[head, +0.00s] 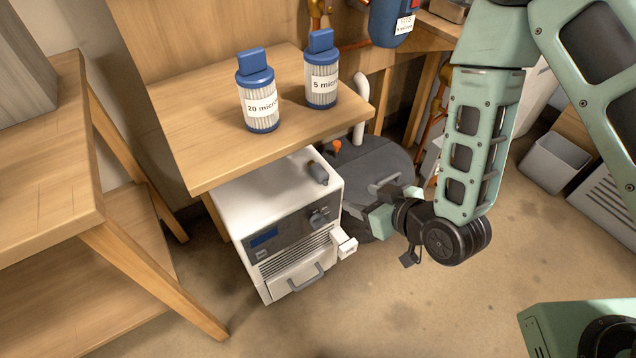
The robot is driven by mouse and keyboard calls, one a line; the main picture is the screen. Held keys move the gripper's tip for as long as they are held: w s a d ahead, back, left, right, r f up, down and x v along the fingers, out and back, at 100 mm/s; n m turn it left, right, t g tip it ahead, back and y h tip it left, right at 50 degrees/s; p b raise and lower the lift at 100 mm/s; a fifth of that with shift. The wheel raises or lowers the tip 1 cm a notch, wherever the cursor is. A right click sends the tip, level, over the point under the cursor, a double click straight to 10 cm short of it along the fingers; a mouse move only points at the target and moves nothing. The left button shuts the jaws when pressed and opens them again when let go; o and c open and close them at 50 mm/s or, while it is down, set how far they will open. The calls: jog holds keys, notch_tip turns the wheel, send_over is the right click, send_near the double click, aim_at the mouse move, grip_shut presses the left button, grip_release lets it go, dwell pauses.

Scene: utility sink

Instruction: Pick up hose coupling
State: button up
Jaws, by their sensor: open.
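A small dark grey cylindrical piece (318,173), which looks like the hose coupling, lies on top of the white machine (262,195), near its right edge. My gripper (364,213) is open, to the right of the machine and lower in the picture than the coupling. It is apart from the coupling. Its fingers show only in part and are small in this view, and nothing is seen between them.
A wooden table (190,130) overhangs the back of the machine and carries two blue-capped filter cartridges, labelled "20 micron" (258,95) and "5 micron" (321,72). A dark round lid (365,160) lies behind my gripper. Wooden shelving (50,190) stands left. The front floor is clear.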

notch_tip(320, 180, down, 4)
jog(key=d+r+t+b, duration=0.1)
jog(key=d+t, duration=0.1)
jog(key=b, duration=0.5)
send_near(325, 179)
jog(key=x, duration=0.4)
jog(key=shift+b+x, duration=0.5)
jog(key=shift+x, duration=1.9)
jog(key=c, duration=1.1)
